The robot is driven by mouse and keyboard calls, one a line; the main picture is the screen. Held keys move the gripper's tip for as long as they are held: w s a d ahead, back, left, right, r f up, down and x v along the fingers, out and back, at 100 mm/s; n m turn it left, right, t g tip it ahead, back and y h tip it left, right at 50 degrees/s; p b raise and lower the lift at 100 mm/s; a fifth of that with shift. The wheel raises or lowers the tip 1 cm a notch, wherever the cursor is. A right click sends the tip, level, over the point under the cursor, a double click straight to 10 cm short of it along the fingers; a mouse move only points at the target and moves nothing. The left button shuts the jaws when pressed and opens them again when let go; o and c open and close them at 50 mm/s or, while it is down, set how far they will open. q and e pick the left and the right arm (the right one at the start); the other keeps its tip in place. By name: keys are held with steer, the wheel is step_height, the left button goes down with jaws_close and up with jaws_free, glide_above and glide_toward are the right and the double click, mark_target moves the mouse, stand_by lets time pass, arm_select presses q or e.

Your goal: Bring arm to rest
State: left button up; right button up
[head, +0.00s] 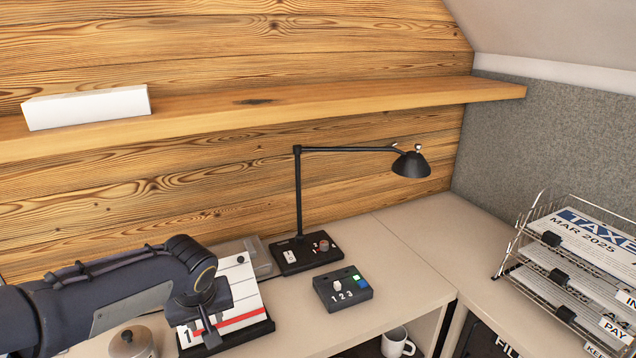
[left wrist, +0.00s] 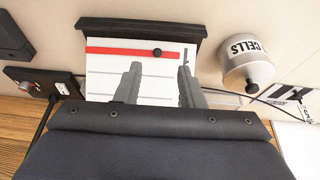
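My left arm reaches in from the left in the head view. Its gripper (head: 207,328) is over a slanted white board (head: 240,287) with a red stripe, in a black stand. In the left wrist view the two fingers of the gripper (left wrist: 160,80) are apart, with the board (left wrist: 140,58) behind them and nothing visibly held. A small dark round knob (left wrist: 157,52) sits on the board's red stripe. Whether the fingers touch the board cannot be told. My right gripper is not in view.
A black desk lamp (head: 298,200) and a black box marked 1 2 3 (head: 343,294) stand right of the board. A CELLS tin (left wrist: 246,72) is beside it. A wire tray rack (head: 520,243) is at right. A wooden shelf (head: 300,103) overhangs the desk (head: 408,284).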

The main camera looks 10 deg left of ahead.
arm_select(q)
steer(key=s+d+r+m+h+p, duration=0.1)
steer(key=s+d+r+h+p, duration=0.1)
steer(key=s, duration=0.5)
steer(key=s+d+r+m+t+h+p, duration=0.1)
steer(key=s+d+r+m+h+p, duration=0.1)
steer(key=s, duration=0.5)
steer(key=s+d+r+m+t+h+p, duration=0.1)
steer(key=s+d+r+m+h+p, duration=0.1)
steer(key=s+r+p, duration=0.2)
steer(key=s+r, duration=0.1)
steer(key=s, duration=0.1)
steer(key=shift+s+d, duration=0.4)
